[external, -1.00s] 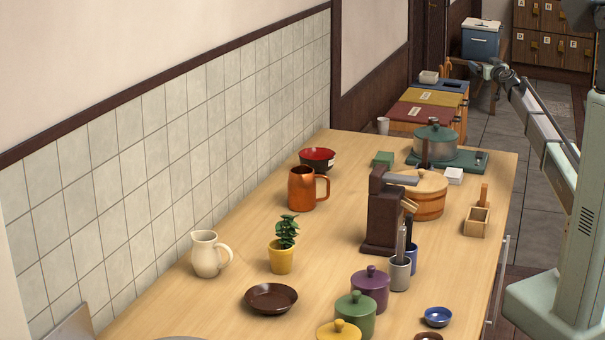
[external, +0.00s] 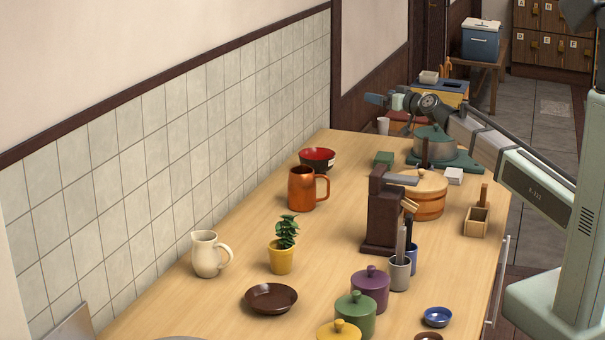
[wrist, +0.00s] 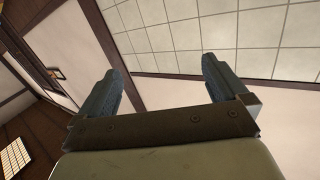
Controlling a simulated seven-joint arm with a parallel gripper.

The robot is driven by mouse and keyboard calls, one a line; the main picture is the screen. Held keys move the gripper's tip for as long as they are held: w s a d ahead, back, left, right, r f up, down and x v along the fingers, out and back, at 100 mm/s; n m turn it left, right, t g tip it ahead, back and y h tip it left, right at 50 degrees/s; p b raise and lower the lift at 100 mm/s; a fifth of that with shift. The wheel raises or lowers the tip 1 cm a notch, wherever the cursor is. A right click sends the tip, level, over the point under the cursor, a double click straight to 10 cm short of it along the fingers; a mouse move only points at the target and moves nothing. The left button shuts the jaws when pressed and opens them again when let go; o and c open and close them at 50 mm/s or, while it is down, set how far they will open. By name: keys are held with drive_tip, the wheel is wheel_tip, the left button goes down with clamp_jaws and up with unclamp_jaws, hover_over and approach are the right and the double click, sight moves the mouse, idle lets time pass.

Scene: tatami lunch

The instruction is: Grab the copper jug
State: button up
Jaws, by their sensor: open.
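The copper jug (external: 301,189) stands upright on the wooden counter, left of the middle, with its handle to the right. My gripper (external: 372,98) is at the far end of the counter, raised above it and well behind the jug. In the wrist view, my gripper (wrist: 162,80) has its two fingers wide apart with nothing between them. That view shows only wall, tiles and ceiling; the jug is not in it.
A black and red bowl (external: 317,159) stands just behind the jug. A brown grinder-like device (external: 384,215) and a wooden tub (external: 428,196) stand to its right. A potted plant (external: 282,257) and a cream pitcher (external: 206,254) are nearer the camera. The tiled wall (external: 150,170) borders the left.

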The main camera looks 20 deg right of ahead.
drive_tip(key=s+a+f+n+g+y, duration=0.2)
drive_tip(key=s+a+f+g+y, duration=0.15)
drive_tip(key=s+a, duration=1.4)
drive_tip(key=n+g, duration=0.2)
drive_tip(key=n, duration=0.1)
approach(313, 183)
drive_tip(key=shift+h, duration=0.35)
drive_tip(key=x, duration=1.1)
drive_tip(key=shift+w+a, duration=0.15)
drive_tip(key=shift+a, duration=0.2)
drive_tip(key=c, duration=1.1)
drive_tip(key=shift+r, duration=0.15)
drive_tip(key=shift+c, duration=0.2)
